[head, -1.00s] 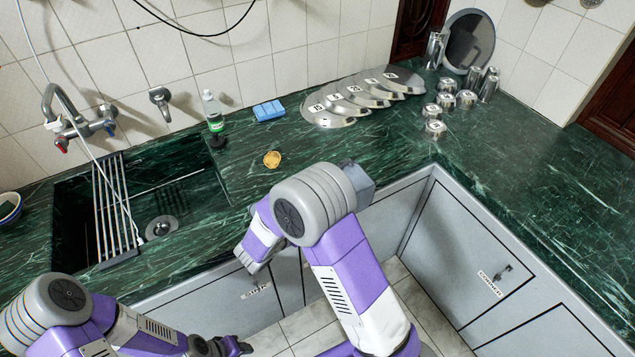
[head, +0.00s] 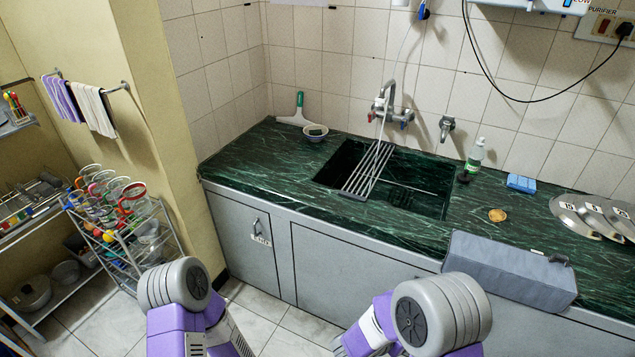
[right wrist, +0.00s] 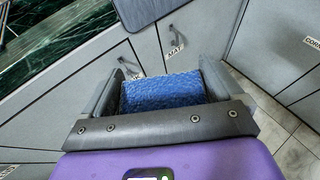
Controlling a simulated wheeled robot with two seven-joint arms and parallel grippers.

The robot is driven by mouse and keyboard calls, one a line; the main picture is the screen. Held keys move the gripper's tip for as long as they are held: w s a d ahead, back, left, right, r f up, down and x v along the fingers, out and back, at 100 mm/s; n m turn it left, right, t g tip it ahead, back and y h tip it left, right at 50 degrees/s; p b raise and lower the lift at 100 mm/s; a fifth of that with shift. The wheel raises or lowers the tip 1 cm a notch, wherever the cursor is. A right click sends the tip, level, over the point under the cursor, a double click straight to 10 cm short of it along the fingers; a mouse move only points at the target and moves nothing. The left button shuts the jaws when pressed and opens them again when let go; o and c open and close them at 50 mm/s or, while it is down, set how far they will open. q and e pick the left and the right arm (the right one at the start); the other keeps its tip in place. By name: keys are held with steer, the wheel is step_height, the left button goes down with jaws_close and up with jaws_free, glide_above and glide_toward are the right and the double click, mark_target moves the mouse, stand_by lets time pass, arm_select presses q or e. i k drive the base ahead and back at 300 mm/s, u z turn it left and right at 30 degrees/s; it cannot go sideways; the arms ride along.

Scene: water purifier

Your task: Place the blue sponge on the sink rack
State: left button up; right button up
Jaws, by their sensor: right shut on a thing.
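A textured blue sponge (right wrist: 160,93) sits between the fingers of my right gripper (right wrist: 164,68) in the right wrist view. The gripper is shut on it, in front of the grey cabinet doors. The sink rack (head: 367,170), a set of parallel metal bars, lies across the left part of the dark green sink in the head view. No sponge shows on it. The held sponge does not show in the head view, where my right arm is low in front of the cabinets. My left gripper is out of view; only its arm shows at bottom left.
A lighter blue block (head: 521,183) lies on the counter right of the sink. A bottle (head: 475,156), a yellow round item (head: 497,215) and metal lids (head: 590,215) are nearby. A tap (head: 390,105) overhangs the sink.

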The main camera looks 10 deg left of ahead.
mark_target(374, 161)
steer(key=z, duration=1.05)
steer(key=k, duration=0.1)
steer(key=u, duration=2)
steer(key=i, duration=0.7)
steer(key=z, duration=0.95)
steer(key=i, duration=1.4)
steer(key=z, duration=0.1)
